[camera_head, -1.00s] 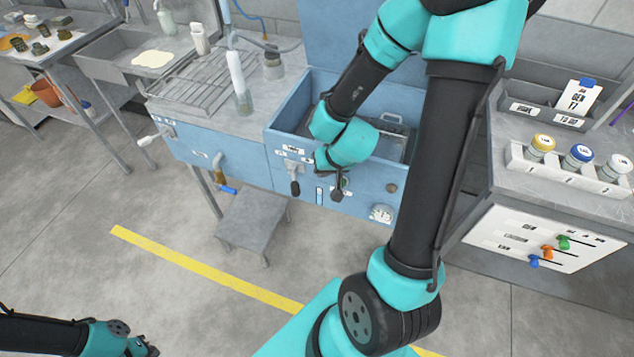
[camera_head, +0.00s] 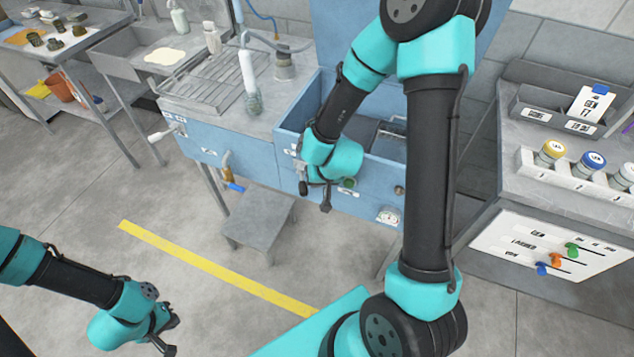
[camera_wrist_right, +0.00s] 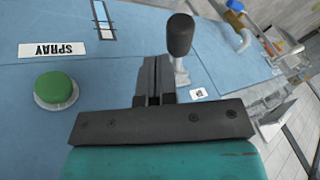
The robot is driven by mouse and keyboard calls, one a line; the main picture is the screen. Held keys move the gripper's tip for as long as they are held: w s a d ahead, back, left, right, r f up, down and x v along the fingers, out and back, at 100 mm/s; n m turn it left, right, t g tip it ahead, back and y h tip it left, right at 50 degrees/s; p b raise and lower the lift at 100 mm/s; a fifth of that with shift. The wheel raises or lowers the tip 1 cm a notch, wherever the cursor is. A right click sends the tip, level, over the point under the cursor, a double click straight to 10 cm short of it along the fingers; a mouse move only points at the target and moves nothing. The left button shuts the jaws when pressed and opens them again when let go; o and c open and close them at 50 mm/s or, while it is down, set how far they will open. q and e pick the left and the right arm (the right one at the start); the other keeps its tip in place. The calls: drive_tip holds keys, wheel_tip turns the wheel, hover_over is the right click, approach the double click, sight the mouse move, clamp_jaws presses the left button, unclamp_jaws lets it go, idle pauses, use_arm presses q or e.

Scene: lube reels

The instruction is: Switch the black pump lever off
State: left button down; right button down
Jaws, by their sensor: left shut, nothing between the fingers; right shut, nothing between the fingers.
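The black pump lever (camera_wrist_right: 180,38) has a black knob on a metal stem and stands out from the blue panel in the right wrist view. In the head view its knob (camera_head: 304,188) shows just left of my right gripper (camera_head: 326,204), with the stem partly hidden. My right gripper (camera_wrist_right: 154,78) is shut and empty. Its fingertips are close beside the lever's stem; I cannot tell whether they touch it. My left gripper (camera_head: 170,335) is shut and empty over the floor at the lower left, far from the panel.
A brass tap with a blue handle (camera_head: 231,178) and a grey step stool (camera_head: 258,215) are to the left. A coloured slider board (camera_head: 550,250) is at the right.

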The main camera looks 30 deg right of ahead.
drive_tip(key=shift+w+a+f, duration=0.2)
drive_tip(key=shift+a+f, duration=0.1)
drive_tip(key=shift+a, duration=0.2)
